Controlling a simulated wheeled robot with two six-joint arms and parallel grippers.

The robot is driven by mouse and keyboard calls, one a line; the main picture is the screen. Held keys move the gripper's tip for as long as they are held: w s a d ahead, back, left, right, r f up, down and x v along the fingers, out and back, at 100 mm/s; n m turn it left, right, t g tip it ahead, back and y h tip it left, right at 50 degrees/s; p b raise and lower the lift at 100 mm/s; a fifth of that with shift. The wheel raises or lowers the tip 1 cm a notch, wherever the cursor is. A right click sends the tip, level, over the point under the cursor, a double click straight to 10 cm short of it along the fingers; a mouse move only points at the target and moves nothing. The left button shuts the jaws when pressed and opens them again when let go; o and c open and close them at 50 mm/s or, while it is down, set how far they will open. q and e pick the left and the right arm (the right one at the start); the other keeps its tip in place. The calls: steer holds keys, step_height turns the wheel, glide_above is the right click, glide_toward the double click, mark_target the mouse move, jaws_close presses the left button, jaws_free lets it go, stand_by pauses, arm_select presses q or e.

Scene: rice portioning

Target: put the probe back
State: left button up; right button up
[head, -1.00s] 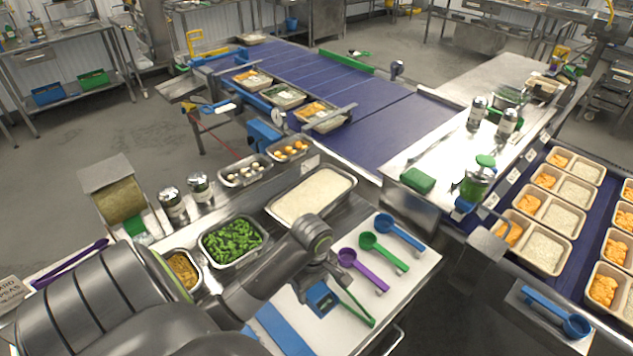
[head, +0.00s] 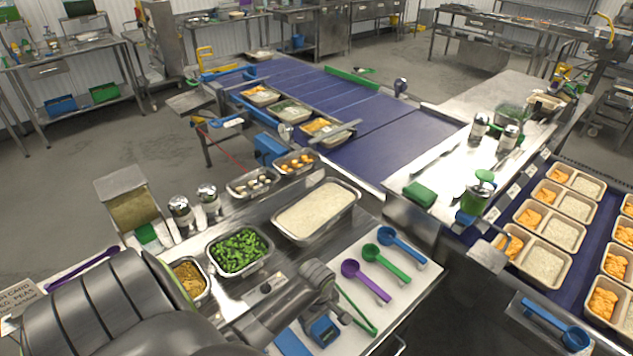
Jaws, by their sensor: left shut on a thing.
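The probe (head: 323,331) is a blue handheld unit with a grey face, low in the middle of the head view. My left gripper (head: 324,306) is above it and shut on it; the fingertips are largely hidden by the wrist. I cannot tell whether the probe touches the white board (head: 408,283) below. A flat blue strip (head: 291,342) lies just left of the probe. A thin green looped tool (head: 360,313) lies just right of it. My right gripper is not in view.
Purple (head: 367,281), green (head: 387,263) and blue (head: 403,242) scoops lie on the board. Behind are a rice pan (head: 357,207), a pan of greens (head: 211,268) and a small pan of brown food (head: 204,297). The board's front right edge is clear.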

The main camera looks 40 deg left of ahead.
arm_select(q)
steer(key=shift+f, duration=0.1)
steer(key=o, duration=1)
steer(key=shift+c, duration=0.2)
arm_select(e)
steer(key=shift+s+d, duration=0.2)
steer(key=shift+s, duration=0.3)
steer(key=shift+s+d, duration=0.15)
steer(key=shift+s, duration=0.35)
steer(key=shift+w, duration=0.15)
arm_select(q)
steer(key=shift+r, duration=0.5)
step_height(320, 180, up, 11)
steer(key=b, duration=0.1)
steer(key=shift+b, duration=0.3)
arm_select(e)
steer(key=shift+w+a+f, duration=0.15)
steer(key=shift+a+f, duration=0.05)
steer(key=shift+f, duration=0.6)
